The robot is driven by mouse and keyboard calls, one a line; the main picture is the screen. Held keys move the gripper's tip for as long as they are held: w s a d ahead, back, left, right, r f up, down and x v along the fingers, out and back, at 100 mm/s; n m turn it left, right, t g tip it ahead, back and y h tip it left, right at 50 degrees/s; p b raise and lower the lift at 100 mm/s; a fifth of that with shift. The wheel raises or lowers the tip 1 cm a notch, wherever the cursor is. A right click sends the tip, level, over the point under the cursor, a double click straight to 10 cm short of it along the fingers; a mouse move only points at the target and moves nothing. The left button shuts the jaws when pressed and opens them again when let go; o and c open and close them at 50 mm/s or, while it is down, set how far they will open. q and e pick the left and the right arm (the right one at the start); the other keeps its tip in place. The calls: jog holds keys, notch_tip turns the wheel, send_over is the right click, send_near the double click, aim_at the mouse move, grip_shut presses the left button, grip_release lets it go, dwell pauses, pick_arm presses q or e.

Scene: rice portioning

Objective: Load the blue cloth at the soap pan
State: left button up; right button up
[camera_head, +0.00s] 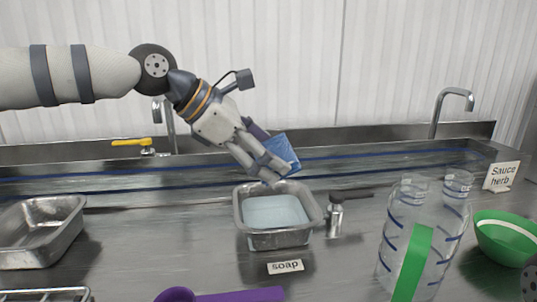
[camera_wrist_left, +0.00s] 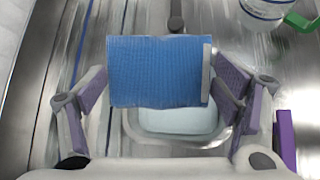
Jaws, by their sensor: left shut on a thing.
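The blue cloth (camera_head: 281,152) is a flat sheet held in my left gripper (camera_head: 272,172) above the back part of the soap pan. The left gripper is shut on the cloth. In the left wrist view the blue cloth (camera_wrist_left: 157,72) spans between the fingers of the gripper (camera_wrist_left: 160,88) and covers part of the pan. The soap pan (camera_head: 282,240) is a metal tray holding pale blue liquid, behind a "soap" label (camera_head: 285,267). The pan's rim (camera_wrist_left: 180,141) shows below the cloth in the wrist view. The cloth looks apart from the liquid. My right gripper is not clearly visible.
Clear containers (camera_head: 450,215) and a green bowl (camera_head: 505,238) stand farther right. An empty metal pan (camera_head: 40,228) is at left. A purple utensil (camera_head: 235,295) lies in front. Faucets stand behind.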

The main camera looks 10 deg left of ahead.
pick_arm(q)
notch_tip(320, 180, down, 10)
jog(key=shift+a+r+b, duration=0.1)
jog(key=shift+a+b, duration=0.05)
jog(key=shift+b, duration=0.35)
pick_arm(e)
jog(key=shift+s+a+f+g, duration=0.15)
jog(key=shift+s+f+g, duration=0.25)
jog(key=shift+s+f, duration=0.35)
pick_arm(q)
jog(key=shift+s, duration=0.1)
pick_arm(e)
jog(key=shift+r, duration=0.1)
pick_arm(q)
jog(key=shift+r+p, duration=0.5)
jog(key=shift+r, duration=3.6)
pick_arm(e)
jog(key=shift+w+r+t, duration=0.4)
jog(key=shift+w+r, duration=0.25)
pick_arm(q)
jog(key=shift+r, duration=2.05)
pick_arm(e)
jog(key=shift+w+r, duration=0.25)
jog(key=shift+w, duration=0.05)
pick_arm(q)
jog(key=shift+f, duration=0.15)
pick_arm(e)
jog(key=shift+s, duration=0.1)
